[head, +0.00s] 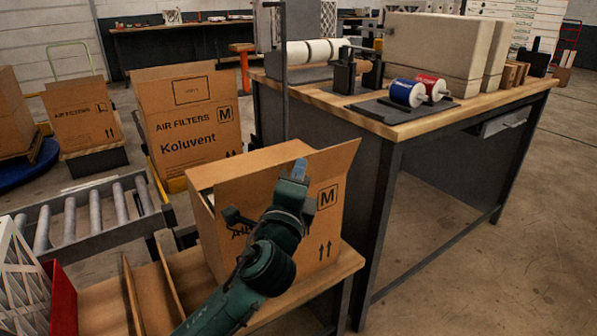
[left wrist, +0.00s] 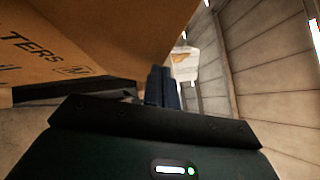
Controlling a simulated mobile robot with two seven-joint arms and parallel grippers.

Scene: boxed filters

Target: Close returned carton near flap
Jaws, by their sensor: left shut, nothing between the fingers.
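The returned carton (head: 328,232) is a brown box marked M on a wooden bench. One flap (head: 335,168) stands up and outward at its right side, and another flap (head: 232,166) shows along its top. My left gripper (head: 299,170) is in front of the carton's printed face, its fingertips at the height of the top edge by the raised flap. Its fingers are shut and empty. I cannot tell whether they touch the flap. In the left wrist view the shut fingers (left wrist: 163,88) point past brown cardboard (left wrist: 120,35) with printing. My right gripper is not in view.
A workbench (head: 420,125) with tape rolls (head: 407,93) stands right of the carton. A roller conveyor (head: 85,218) is at left. Other cartons (head: 185,120) stand behind. A red-edged bin (head: 62,298) and cardboard dividers (head: 150,290) are at lower left.

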